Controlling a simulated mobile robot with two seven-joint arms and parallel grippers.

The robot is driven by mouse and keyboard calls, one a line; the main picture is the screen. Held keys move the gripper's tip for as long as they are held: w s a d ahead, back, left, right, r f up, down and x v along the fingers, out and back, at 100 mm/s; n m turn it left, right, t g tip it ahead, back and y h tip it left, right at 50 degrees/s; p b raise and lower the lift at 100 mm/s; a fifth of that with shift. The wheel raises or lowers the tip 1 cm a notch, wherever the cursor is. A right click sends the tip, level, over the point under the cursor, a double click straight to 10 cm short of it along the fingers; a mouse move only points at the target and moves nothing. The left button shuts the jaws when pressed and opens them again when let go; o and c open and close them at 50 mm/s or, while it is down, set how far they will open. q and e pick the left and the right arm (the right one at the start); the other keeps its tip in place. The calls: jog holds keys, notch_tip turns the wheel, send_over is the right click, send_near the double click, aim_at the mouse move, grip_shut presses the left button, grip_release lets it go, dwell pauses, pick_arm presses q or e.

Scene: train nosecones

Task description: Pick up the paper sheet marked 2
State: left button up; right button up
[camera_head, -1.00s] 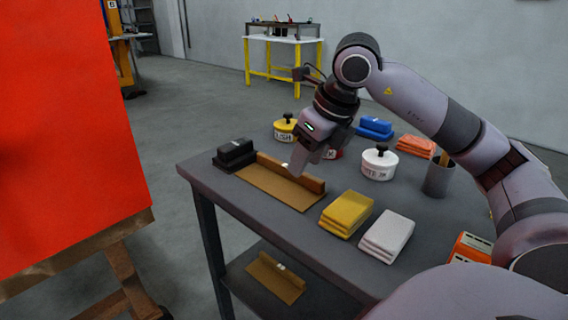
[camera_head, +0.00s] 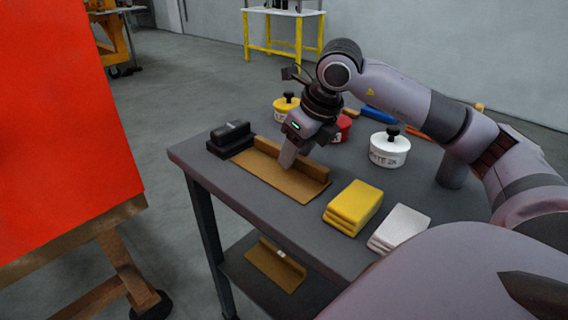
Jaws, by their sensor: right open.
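A brown sheet (camera_head: 265,178) lies on the grey tabletop, with a raised strip along its far edge. A second brown sheet (camera_head: 272,268), with a small white tag on its raised edge, lies on the lower shelf. I cannot read a number on either. My right gripper (camera_head: 287,164) points down at the raised strip of the tabletop sheet and hides part of it. It is open; whether the strip is between its fingers is unclear. My left gripper is not in view.
A black block (camera_head: 231,137) stands at the sheet's left end. Yellow cloths (camera_head: 353,207) and white cloths (camera_head: 399,229) lie to the right. Yellow, red and white (camera_head: 389,150) lidded tins stand behind. A large red panel (camera_head: 65,130) fills the left.

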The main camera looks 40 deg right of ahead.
jog(key=shift+w+f, duration=0.2)
jog(key=shift+f, duration=0.15)
grip_shut()
jog(key=shift+r, duration=0.1)
